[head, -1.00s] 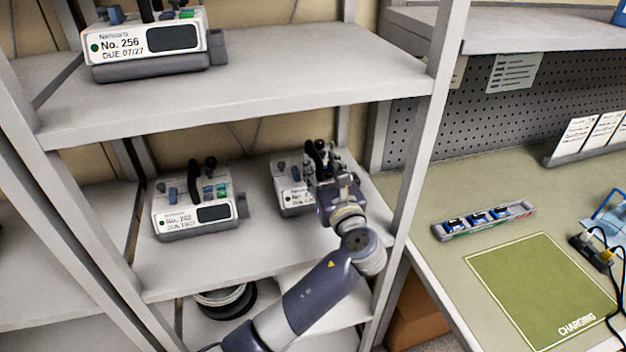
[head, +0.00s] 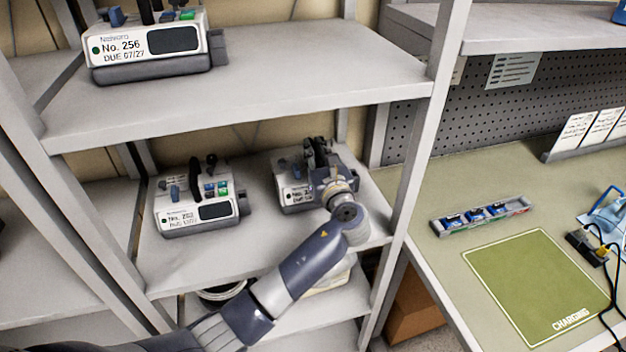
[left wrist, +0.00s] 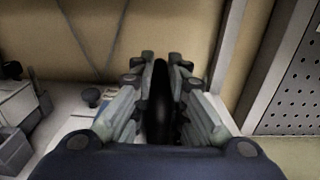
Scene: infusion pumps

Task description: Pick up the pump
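The pump (head: 291,194) at the right of the middle shelf is a white and grey box with a label partly covered by my arm. It appears to rest on the shelf. My left gripper (head: 318,152) is over its top, with the fingers on both sides of its upright black handle. In the left wrist view the black handle (left wrist: 160,105) stands between the fingers (left wrist: 161,75), which look closed in against it. My right gripper is not in view.
Another pump (head: 196,205) stands left on the same shelf (head: 190,262), and a pump labelled No. 256 (head: 150,45) on the shelf above. A rack post (head: 415,150) is close on the right. The workbench beyond has a green charging mat (head: 535,280) and a small tray (head: 440,228).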

